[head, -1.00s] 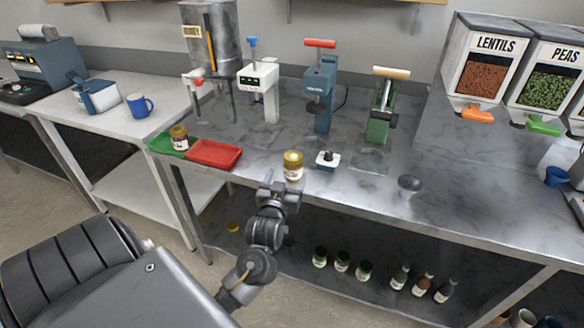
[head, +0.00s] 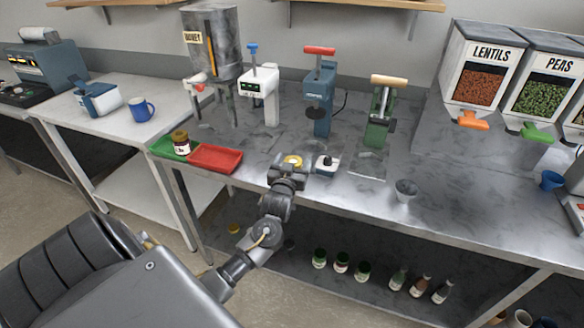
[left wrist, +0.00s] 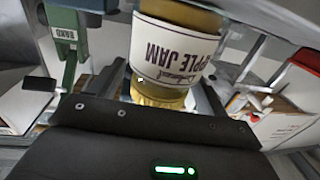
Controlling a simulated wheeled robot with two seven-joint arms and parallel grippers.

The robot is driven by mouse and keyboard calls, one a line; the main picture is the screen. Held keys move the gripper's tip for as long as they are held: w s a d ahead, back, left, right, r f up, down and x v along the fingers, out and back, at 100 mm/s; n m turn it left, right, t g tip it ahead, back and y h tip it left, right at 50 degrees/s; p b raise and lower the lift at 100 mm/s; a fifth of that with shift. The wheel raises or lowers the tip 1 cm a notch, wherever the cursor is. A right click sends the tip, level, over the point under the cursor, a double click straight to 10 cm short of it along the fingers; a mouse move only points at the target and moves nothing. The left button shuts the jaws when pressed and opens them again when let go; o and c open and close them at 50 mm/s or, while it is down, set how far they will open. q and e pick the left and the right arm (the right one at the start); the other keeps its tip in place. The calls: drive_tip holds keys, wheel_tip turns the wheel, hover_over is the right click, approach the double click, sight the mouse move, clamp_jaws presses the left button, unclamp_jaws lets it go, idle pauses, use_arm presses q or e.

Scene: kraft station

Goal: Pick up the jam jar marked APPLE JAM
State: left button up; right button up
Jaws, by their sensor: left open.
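The jam jar marked APPLE JAM (left wrist: 172,50) fills the upper middle of the left wrist view, its white label upside down in that picture. In the head view only its yellow lid (head: 292,161) shows, near the front of the metal bench (head: 340,190). My left gripper (head: 287,176) is open in front of the jar and hides most of it. In the left wrist view the jar is directly ahead of the jaws (left wrist: 160,105); I cannot tell if they touch it. My right gripper is not in view.
Another jar (head: 181,143) stands on a green tray (head: 160,147) beside a red tray (head: 214,158). Blue (head: 319,95) and green (head: 379,115) presses stand behind. A grey cup (head: 405,190) is farther right.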

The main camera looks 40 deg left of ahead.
use_arm(q)
drive_tip(key=shift+w+a, duration=0.35)
drive_tip(key=shift+w, duration=0.3)
drive_tip(key=shift+c, duration=0.5)
drive_tip(key=c, duration=1.2)
drive_tip(key=shift+r, duration=0.1)
